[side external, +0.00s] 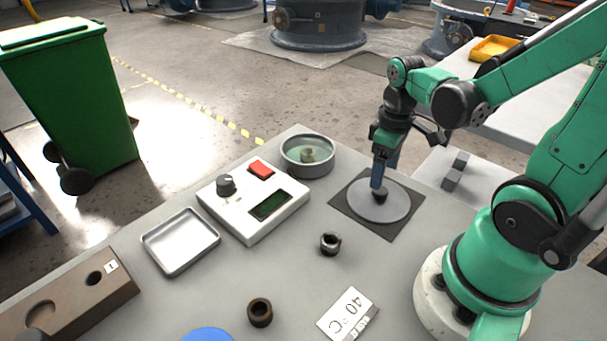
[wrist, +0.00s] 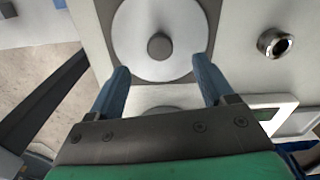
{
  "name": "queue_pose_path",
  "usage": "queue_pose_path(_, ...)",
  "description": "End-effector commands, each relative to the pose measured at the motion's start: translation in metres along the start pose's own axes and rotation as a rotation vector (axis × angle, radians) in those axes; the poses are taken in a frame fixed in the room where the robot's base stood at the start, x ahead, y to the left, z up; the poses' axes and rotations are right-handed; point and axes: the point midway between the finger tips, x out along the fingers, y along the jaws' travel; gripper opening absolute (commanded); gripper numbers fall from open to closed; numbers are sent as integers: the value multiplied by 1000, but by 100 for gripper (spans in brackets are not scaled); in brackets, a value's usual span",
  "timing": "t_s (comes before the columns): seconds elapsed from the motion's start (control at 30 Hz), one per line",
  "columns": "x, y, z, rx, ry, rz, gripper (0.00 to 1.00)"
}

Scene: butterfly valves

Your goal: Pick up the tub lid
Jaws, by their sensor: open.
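The tub lid (side external: 393,207) is a flat grey disc with a dark round knob (side external: 380,195) at its centre. It lies on a dark square mat (side external: 405,233) at the right of the table. The lid (wrist: 180,25) also shows in the wrist view, with its knob (wrist: 160,47) between and slightly beyond the fingertips. My gripper (side external: 377,184) points down over the lid, close to the knob. In the wrist view my gripper (wrist: 160,68) is open and empty, one finger on each side. The round tub (side external: 307,170) stands uncovered, holding greenish liquid and a small part.
A white control box (side external: 240,228) with a dial and red button stands left of the lid. A metal tray (side external: 180,241), a metal ring (side external: 330,244), a brown ring (side external: 260,312) and a "40 °C" card (side external: 347,313) are also on the table.

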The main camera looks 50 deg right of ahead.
Motion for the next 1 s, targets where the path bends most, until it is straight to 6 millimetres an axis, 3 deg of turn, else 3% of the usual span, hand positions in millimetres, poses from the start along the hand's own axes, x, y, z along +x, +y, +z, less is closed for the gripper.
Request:
queue_pose_path(0.4,38,0,-1,1,3,2,75)
queue_pose_path(0.9,48,0,0,1,3,2,75)
queue_pose_path(0.93,48,0,0,1,3,2,72)
queue_pose_path(1.0,48,0,0,1,3,2,52)
